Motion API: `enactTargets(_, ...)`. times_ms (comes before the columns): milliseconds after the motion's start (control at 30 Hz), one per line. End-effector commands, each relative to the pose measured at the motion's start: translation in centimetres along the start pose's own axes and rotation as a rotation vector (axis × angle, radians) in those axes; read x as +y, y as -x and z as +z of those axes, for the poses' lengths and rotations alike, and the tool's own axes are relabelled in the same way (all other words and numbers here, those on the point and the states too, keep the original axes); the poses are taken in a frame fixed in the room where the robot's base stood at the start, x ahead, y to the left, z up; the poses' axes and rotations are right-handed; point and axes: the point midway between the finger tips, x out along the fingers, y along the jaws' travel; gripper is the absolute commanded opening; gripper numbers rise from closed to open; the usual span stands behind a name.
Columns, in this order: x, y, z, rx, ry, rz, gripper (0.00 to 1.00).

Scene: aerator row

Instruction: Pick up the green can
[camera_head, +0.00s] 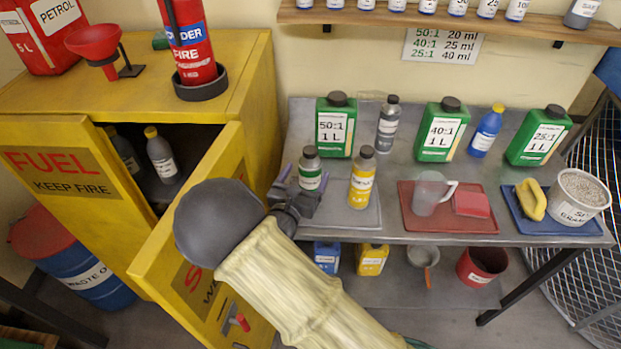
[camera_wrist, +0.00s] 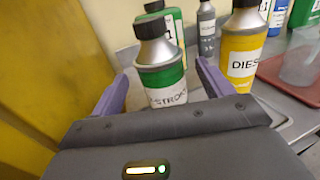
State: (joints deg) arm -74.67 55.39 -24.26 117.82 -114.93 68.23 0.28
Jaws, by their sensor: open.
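The green can (camera_head: 309,168), a small bottle-shaped can with a grey shoulder, dark cap and white label, stands upright on a grey tray (camera_head: 352,217) at the left of the metal bench. My gripper (camera_head: 300,183) is at it, open, coming from the front left. In the wrist view the green can (camera_wrist: 163,78) stands between my two purple fingers (camera_wrist: 163,86), with its label partly readable as "STROKE". The lower part of the can is hidden behind my gripper's palm. I cannot tell whether a finger touches it.
A yellow diesel can (camera_head: 362,182) stands close to the right. Behind are a green 50:1 jerrycan (camera_head: 335,128) and a grey bottle (camera_head: 388,125). The yellow cabinet's open door (camera_head: 200,215) is close on the left. A red tray (camera_head: 408,212) holds a clear jug (camera_head: 427,196).

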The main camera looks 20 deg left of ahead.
Motion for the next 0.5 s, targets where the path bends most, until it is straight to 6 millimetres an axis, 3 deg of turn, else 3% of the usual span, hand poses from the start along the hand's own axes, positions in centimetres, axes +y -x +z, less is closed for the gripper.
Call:
enactTargets(367, 0.0, -0.5, 0.0, 0.000, 0.000, 0.001, 0.79)
enactTargets(500, -0.1, -1.6, 0.3, -0.001, 0.001, -0.003, 0.79)
